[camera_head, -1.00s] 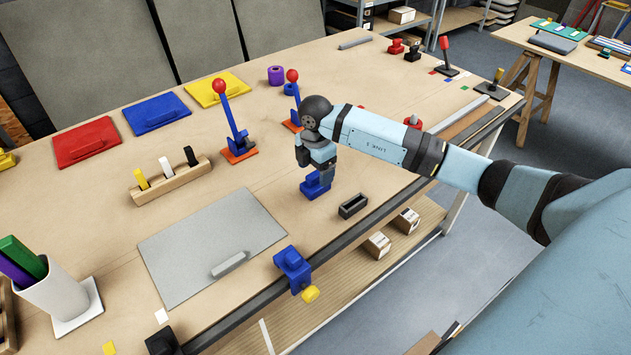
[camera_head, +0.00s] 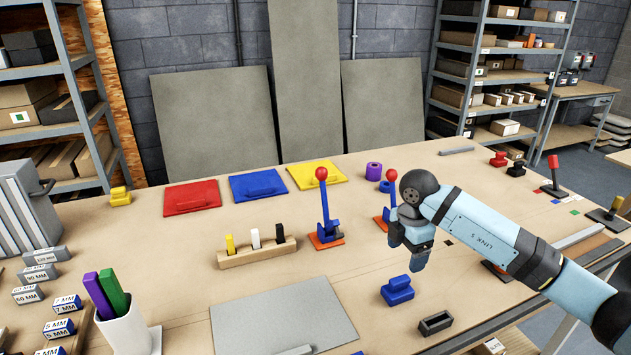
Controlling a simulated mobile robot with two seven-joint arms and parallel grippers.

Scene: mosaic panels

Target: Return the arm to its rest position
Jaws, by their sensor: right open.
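My right arm (camera_head: 483,232) comes in from the right edge, with its black wrist joint over the right part of the wooden table (camera_head: 330,257). My right gripper (camera_head: 413,266) hangs below the wrist, pointing down, with its jaws open and nothing seen between them. It is above and behind a blue block (camera_head: 397,291) that lies on the table, apart from it. The wrist partly hides a blue lever with a red knob (camera_head: 391,176) behind it. My left gripper is not in view.
A lever on an orange base (camera_head: 326,236) stands left of the gripper. A wooden holder (camera_head: 257,252) with several sticks and a grey sheet (camera_head: 280,318) are further left. Shelves (camera_head: 490,75) stand behind.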

